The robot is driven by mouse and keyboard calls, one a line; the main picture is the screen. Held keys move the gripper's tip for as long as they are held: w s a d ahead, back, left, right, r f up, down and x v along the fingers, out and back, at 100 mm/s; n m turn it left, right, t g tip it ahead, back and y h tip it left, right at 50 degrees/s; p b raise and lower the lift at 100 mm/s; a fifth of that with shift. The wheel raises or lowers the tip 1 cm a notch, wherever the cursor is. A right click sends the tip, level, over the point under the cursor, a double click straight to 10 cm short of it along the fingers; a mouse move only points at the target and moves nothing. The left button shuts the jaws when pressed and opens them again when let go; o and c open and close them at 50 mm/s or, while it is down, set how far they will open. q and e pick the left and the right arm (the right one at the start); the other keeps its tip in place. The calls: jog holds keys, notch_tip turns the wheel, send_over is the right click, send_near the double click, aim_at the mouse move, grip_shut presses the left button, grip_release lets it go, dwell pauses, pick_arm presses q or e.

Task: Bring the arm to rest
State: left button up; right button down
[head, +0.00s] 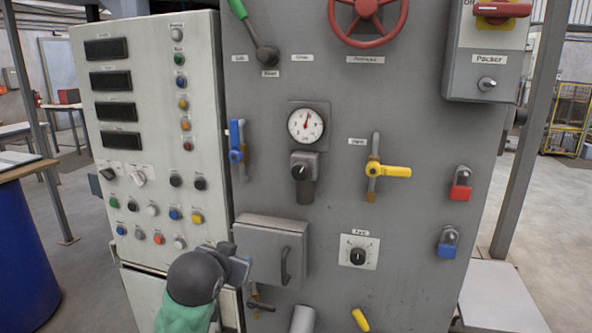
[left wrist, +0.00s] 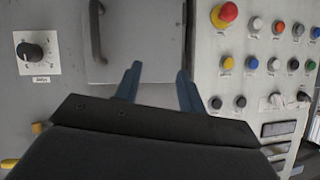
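My left gripper (head: 236,264) is low in the head view, in front of the seam between the light button cabinet (head: 150,60) and the grey panel (head: 350,220). It is beside the left edge of a grey box with a handle (head: 268,255). In the left wrist view, which is upside down, its two blue-grey fingers (left wrist: 158,72) stand apart with nothing between them. The box (left wrist: 140,45) and its dark handle (left wrist: 97,30) show beyond the fingers. Whether the fingers touch anything cannot be told. My right gripper is in neither view.
A red mushroom button (left wrist: 224,15) and several small buttons are close by in the left wrist view. A blue lever (head: 236,142), a gauge (head: 306,126) and a yellow lever (head: 390,171) stick out above. A blue drum (head: 25,250) stands left; open floor shows at right.

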pick_arm(q)
jog(key=s+f+g+p, duration=0.25)
jog(key=s+f, duration=0.45)
jog(key=f, duration=0.5)
jog(key=s+f+g+p, duration=0.1)
jog(key=s+f+g, duration=0.1)
jog(key=s+f, duration=0.4)
jog(key=s+f+n+g+p, duration=0.1)
jog(key=s+f+g+p, duration=0.1)
jog(key=s+f, duration=0.5)
jog(key=s+f+g+p, duration=0.1)
jog(key=s+f+g, duration=0.2)
jog(key=s+f, duration=0.4)
jog(key=s, duration=0.9)
jog(key=shift+n+p, duration=0.4)
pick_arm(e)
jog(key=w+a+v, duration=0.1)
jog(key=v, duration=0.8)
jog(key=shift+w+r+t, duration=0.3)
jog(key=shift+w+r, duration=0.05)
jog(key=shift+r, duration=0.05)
pick_arm(q)
jog(key=shift+s+g, duration=0.1)
jog(key=shift+g, duration=0.15)
